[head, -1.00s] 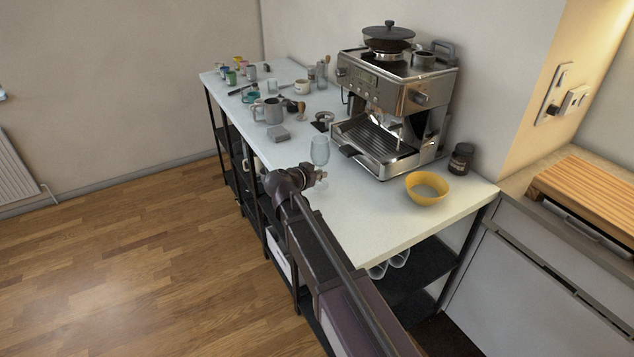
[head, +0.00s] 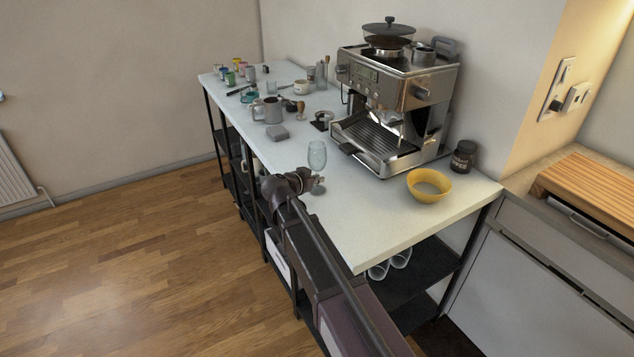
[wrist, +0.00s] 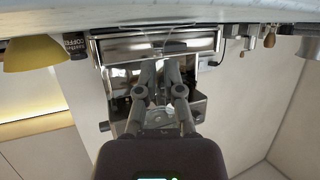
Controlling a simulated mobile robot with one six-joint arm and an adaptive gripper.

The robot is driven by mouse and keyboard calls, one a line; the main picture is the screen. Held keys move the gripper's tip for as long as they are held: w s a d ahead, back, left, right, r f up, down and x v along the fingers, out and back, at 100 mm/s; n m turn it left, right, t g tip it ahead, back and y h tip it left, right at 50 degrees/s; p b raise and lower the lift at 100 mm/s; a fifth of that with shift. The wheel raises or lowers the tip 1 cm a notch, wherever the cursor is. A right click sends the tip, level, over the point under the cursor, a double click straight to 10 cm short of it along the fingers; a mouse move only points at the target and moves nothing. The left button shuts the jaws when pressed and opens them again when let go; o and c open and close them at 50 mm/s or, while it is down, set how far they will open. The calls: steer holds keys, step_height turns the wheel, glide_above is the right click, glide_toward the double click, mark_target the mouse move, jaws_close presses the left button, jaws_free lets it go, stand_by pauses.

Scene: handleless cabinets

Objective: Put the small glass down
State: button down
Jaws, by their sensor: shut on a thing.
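The small glass (head: 317,154) is a clear stemmed glass, upright at the near long edge of the white counter (head: 372,226), in front of the coffee machine. My gripper (head: 316,184) is shut on its lower part, low over the counter. In the wrist view, which shows the room upside down, my gripper's two fingers (wrist: 160,80) are close together, and the glass shows only as faint outlines beyond them. I cannot tell whether the glass's foot touches the counter.
A coffee machine (head: 392,110) stands behind the glass. A yellow bowl (head: 428,186) and a dark jar (head: 464,157) are to the right. The counter between glass and bowl is clear.

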steer(key=shift+f, duration=0.2)
steer(key=c, duration=0.8)
jaws_free()
steer(key=shift+r, duration=0.2)
steer(key=shift+s+a+r, duration=0.2)
steer(key=shift+s+r, duration=0.1)
steer(key=shift+s, duration=0.15)
steer(key=shift+p+v, duration=2.3)
steer(key=shift+v, duration=3.15)
steer(key=shift+a+f, duration=0.1)
